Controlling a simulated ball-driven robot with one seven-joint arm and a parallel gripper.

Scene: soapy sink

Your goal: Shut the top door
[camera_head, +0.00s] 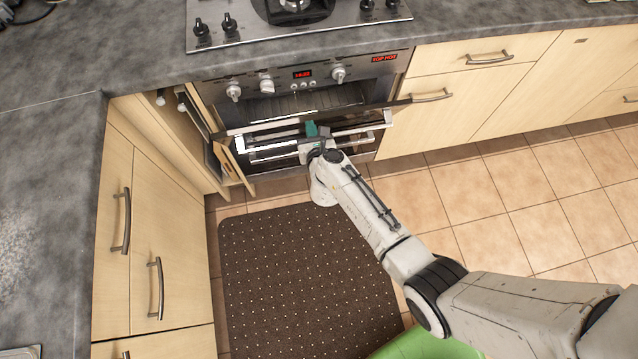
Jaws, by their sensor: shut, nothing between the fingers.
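The top door (347,122) belongs to the oven below the stove. It stands partly open, tilted out from the oven front, with a dark gap above its top edge and a bright metal handle bar across its front. My gripper (312,128) is at the front of this door, near the middle of its handle. It is shut and empty. I cannot tell whether it touches the door. Below, another oven door with a handle (268,156) shows partly behind my arm.
A narrow cabinet (205,140) left of the oven stands open, its front sticking out. A brown dotted mat (300,280) lies on the tiled floor (500,210). The grey counter (130,45) runs above. Drawers with handles line both sides.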

